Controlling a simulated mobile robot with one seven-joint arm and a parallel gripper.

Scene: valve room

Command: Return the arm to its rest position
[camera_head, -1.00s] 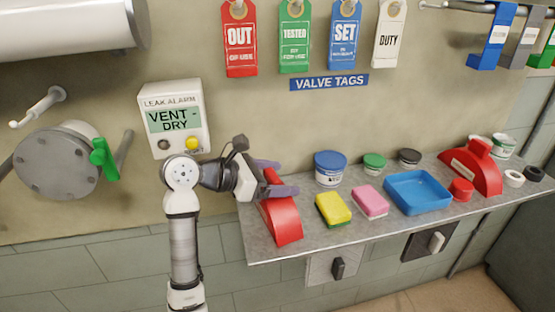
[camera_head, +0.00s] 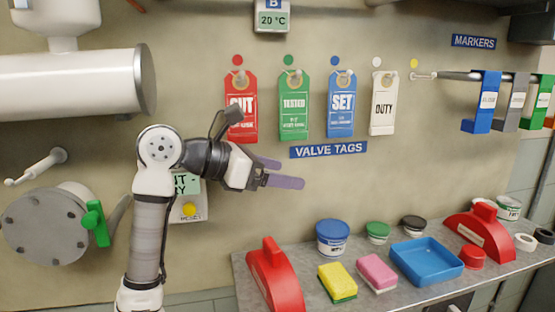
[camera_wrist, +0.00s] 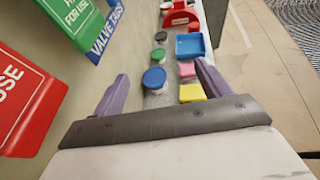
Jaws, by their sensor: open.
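My gripper (camera_head: 283,173) is raised in front of the wall in the head view, below the red and green tags and above the shelf. Its purple fingers are apart with nothing between them. In the wrist view, my gripper (camera_wrist: 160,88) also shows its two fingers spread wide, with the shelf items beyond them. My arm covers most of the leak alarm panel (camera_head: 187,205) in the head view; only part of its display and a yellow button show.
The shelf (camera_head: 310,290) holds a red cover (camera_head: 272,275), a yellow sponge (camera_head: 337,280), a pink sponge (camera_head: 376,272), a blue tray (camera_head: 427,258) and several tubs. Tags hang on the wall, including the red one (camera_head: 240,120). A flanged pipe (camera_head: 50,230) with a green handle is at left.

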